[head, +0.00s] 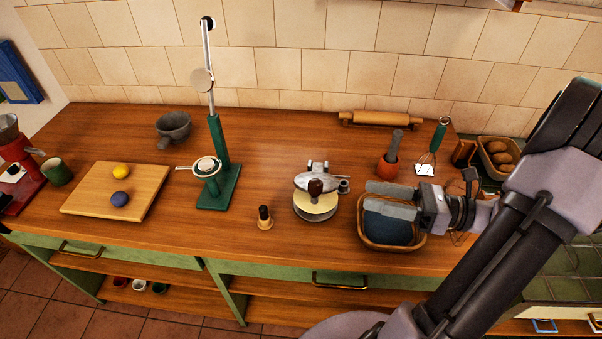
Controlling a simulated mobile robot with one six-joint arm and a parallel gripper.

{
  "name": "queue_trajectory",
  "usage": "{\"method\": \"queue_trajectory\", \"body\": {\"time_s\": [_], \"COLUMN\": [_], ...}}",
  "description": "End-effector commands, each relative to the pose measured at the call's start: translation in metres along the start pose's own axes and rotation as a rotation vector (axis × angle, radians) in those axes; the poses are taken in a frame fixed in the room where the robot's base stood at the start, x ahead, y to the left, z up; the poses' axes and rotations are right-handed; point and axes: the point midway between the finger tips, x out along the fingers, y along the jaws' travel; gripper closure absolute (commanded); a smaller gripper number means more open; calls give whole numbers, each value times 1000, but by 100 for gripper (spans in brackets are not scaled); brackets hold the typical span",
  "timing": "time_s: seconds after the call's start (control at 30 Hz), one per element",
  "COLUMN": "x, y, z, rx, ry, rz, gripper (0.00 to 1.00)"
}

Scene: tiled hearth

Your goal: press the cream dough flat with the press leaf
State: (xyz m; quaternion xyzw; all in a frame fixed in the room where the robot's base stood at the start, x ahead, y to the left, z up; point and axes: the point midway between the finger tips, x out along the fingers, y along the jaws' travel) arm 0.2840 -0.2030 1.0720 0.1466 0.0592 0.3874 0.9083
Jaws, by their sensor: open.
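The round metal press (298,212) stands on the counter near the middle. A cream disc (325,208), seemingly the cream dough, shows on its round base. A silver press leaf (305,183) with a dark brown knob (315,187) covers the rear part of the base. I cannot tell how far the leaf is lowered or how thick the dough is. My gripper (371,197) is open and empty to the right of the press. Its fingers point left above a basket and are apart from the knob.
A basket (393,245) with dark blue cloth lies below my gripper. A small wooden stamp (264,217) stands left of the press, near a green lever stand (218,180). A board (100,203) holds yellow and blue balls.

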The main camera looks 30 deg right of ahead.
Motion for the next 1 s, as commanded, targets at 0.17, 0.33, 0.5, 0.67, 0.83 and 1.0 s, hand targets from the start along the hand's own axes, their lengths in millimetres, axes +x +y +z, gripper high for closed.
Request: {"method": "queue_trajectory", "body": {"time_s": [0.17, 0.33, 0.5, 0.67, 0.83, 1.0], "x": [53, 99, 135, 154, 159, 158], "y": [1, 2, 2, 2, 2, 2], "z": [-6, -6, -5, -3, -2, -2], "rx": [-1, -2, -2, -2, -1, -1], "ry": [6, 7, 7, 7, 6, 6], "rz": [9, 9, 7, 5, 4, 4], "gripper": [50, 50, 50, 50, 50, 52]}}
